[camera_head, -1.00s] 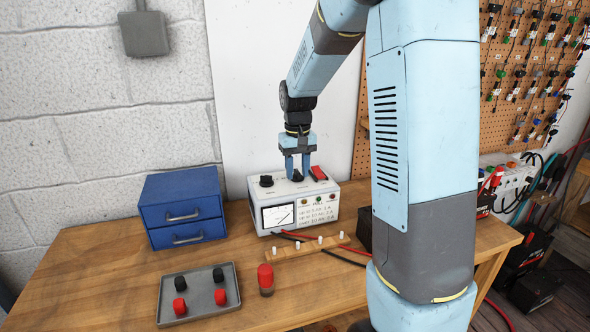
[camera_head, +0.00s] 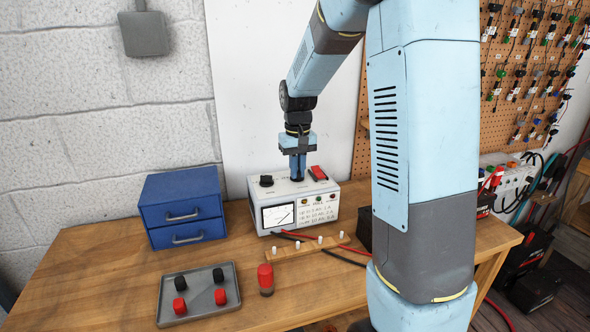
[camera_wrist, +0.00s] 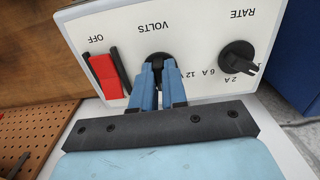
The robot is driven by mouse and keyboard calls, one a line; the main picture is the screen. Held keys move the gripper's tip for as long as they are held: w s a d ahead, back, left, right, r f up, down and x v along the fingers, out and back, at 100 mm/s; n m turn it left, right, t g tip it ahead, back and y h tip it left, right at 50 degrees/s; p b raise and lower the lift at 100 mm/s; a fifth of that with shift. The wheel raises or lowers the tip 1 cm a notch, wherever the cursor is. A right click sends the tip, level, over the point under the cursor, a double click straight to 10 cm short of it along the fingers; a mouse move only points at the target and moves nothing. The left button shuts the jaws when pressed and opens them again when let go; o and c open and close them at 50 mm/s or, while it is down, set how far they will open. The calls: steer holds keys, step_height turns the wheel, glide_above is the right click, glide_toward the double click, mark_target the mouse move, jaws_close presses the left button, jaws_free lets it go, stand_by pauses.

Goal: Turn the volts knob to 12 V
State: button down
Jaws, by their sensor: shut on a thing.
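The white charger box (camera_head: 262,193) stands on the bench, with controls on its top panel. My gripper (camera_head: 297,178) points straight down at the middle of that panel. In the wrist view its blue fingers (camera_wrist: 158,75) are shut on the black volts knob (camera_wrist: 158,57), beside the VOLTS label. The fingers hide most of the knob, and its pointer cannot be read. A 12 V mark shows just right of the fingers there. The black rate knob (camera_head: 266,181) also shows in the wrist view (camera_wrist: 238,56), by RATE, 2 A and 6 A marks.
A red rocker switch (camera_head: 318,173) sits right of my gripper, and near the OFF label in the wrist view (camera_wrist: 104,75). A blue drawer cabinet (camera_head: 184,207) stands left of the charger. A grey tray (camera_head: 200,306) with caps and a red-topped post (camera_head: 265,279) lie in front.

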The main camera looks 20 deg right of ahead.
steer(key=shift+a, duration=0.1)
steer(key=n, duration=0.5)
steer(key=shift+n, duration=0.3)
steer(key=n, duration=0.6)
steer(key=shift+w+d, duration=0.15)
steer(key=shift+d, duration=0.1)
steer(key=c, duration=1.2)
jaws_free()
steer(key=shift+o, duration=0.2)
steer(key=shift+r, duration=0.1)
